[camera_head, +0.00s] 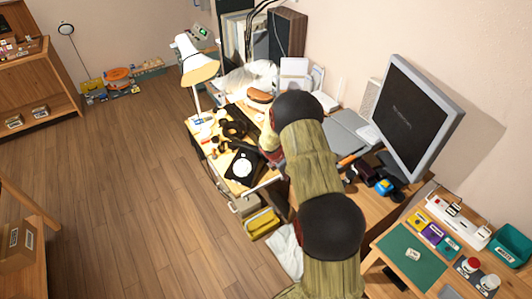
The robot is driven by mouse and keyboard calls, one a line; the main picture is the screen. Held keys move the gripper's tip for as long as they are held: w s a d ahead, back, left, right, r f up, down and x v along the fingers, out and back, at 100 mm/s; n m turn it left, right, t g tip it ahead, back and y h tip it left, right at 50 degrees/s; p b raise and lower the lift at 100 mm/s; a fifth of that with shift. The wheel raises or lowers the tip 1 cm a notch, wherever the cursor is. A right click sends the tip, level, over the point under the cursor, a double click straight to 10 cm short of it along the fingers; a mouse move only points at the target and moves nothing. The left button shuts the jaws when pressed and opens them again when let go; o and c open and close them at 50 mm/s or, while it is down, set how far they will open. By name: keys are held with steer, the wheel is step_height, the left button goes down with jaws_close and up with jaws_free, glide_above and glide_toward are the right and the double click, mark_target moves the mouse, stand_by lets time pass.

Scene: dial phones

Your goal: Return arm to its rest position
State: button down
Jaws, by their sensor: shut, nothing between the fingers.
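My arm (312,170) reaches from the bottom of the picture up over the desk. It has olive, wood-like links and black rounded joints, and its far part bends down behind the upper joint. I cannot make out my gripper, as the arm's end is lost behind my own links and the desk clutter. A black dial phone (243,167) with a pale dial sits on the front left of the desk, left of my arm. Another black object (235,129) lies behind it, too small to name surely.
A white lamp (196,66) stands at the desk's left and a monitor (408,120) at the right. A yellow bin (262,221) is below the desk's front. A green-topped table (411,256) holds small items at lower right. The wooden floor (130,190) on the left is clear.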

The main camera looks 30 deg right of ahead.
steer(key=s+a+r+m+g+y, duration=0.1)
steer(key=s+a+m, duration=0.1)
steer(key=s+m, duration=0.3)
steer(key=s+a+r+m+g, duration=0.1)
steer(key=s+a+m, duration=0.2)
steer(key=s+m, duration=0.1)
steer(key=s+a+r+m+t+y, duration=0.1)
steer(key=s+a+r+m+t, duration=0.1)
steer(key=s+a+r, duration=0.5)
steer(key=s+a+r+m+t+y+b, duration=0.1)
steer(key=s+a+r+m+t, duration=0.2)
steer(key=r, duration=1.5)
steer(key=s+a+r+m+t+y, duration=0.1)
steer(key=s+a+r+m, duration=0.3)
steer(key=s+a+r, duration=0.7)
steer(key=a+r+t, duration=0.1)
steer(key=a+r, duration=0.1)
steer(key=a, duration=0.3)
steer(key=shift+s+r, duration=0.35)
steer(key=shift+s, duration=0.05)
